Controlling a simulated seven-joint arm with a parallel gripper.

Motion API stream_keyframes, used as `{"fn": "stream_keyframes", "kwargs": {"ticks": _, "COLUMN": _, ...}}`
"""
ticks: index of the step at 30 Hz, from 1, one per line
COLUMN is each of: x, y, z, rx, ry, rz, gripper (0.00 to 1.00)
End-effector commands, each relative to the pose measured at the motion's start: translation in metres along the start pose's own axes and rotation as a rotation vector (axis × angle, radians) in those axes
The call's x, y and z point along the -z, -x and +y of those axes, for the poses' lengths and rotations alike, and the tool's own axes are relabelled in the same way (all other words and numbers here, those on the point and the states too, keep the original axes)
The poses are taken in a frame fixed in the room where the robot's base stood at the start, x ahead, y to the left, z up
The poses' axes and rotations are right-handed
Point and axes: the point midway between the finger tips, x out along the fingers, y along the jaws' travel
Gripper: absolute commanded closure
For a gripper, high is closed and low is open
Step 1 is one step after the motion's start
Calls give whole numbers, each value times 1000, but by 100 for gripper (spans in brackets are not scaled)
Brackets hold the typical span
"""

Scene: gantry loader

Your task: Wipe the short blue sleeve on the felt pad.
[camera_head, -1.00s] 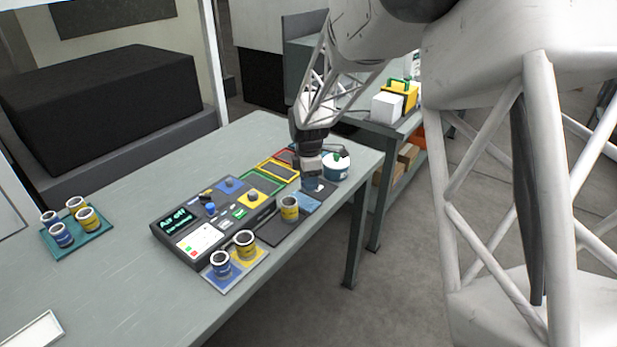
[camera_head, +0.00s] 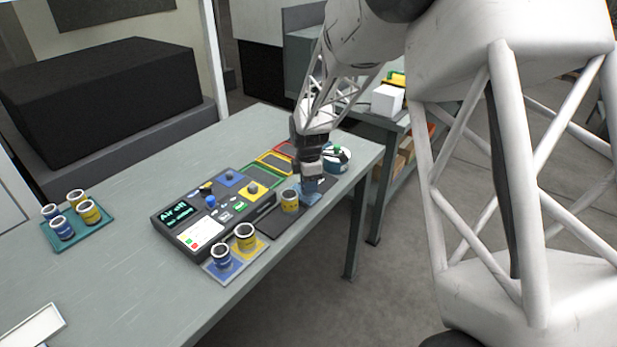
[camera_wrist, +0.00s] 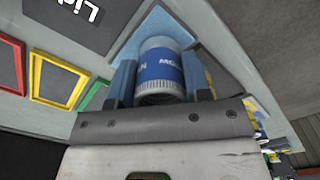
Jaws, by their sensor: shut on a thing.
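My gripper (camera_head: 310,182) is shut on the short blue sleeve (camera_wrist: 160,68), which has a white rim and white lettering. In the wrist view the sleeve stands between the two fingers, over the light blue felt pad (camera_wrist: 158,20). In the head view the sleeve is a small blue patch under the fingers, and the felt pad (camera_head: 313,198) shows around it at the bench's right edge. The sleeve's lower end is at or very near the pad; I cannot tell whether they touch.
A yellow sleeve (camera_head: 289,201) stands on a dark mat (camera_head: 283,223) close to the pad. A control panel (camera_head: 180,213) reads "Air off". A blue and a yellow sleeve stand on a two-colour plate (camera_head: 233,267). A teal tray (camera_head: 90,236) holds several sleeves. A round tub (camera_head: 338,160) stands behind my gripper.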

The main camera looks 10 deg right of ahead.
Motion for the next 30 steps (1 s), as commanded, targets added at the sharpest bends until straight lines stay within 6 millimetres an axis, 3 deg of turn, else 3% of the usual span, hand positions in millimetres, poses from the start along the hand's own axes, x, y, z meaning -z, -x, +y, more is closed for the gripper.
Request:
{"fn": "stream_keyframes", "kwargs": {"ticks": 10, "x": 0, "y": -13, "z": 0, "rx": -1, "ry": 0, "rz": 0, "gripper": 86}}
{"fn": "stream_keyframes", "kwargs": {"ticks": 30, "x": 0, "y": -13, "z": 0, "rx": -1, "ry": 0, "rz": 0, "gripper": 86}}
